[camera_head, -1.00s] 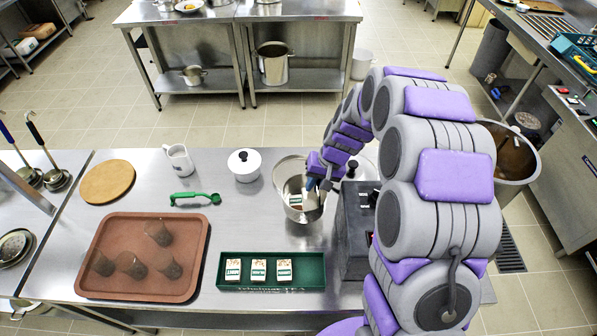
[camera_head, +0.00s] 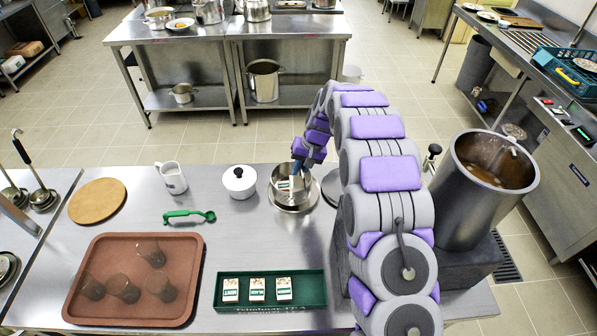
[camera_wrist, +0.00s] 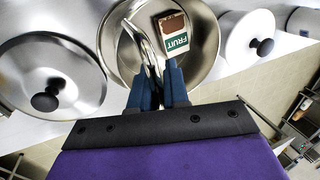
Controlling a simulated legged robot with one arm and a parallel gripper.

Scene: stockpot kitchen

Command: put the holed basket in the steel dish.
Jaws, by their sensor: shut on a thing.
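A round steel vessel (camera_head: 272,180) stands at the back of the counter, left of my arm. No holes show, and I cannot tell where basket and steel dish divide. A steel lid with a black knob (camera_wrist: 62,90) lies beside the vessel.
A white lidded pot (camera_head: 239,183) stands close left, with a green spoon (camera_head: 188,215) and white jug (camera_head: 172,179) beyond. A green tray (camera_head: 265,303) holds three cartons. A brown tray (camera_head: 185,312) carries several dark glasses. A large pot (camera_head: 470,205) stands right of my arm.

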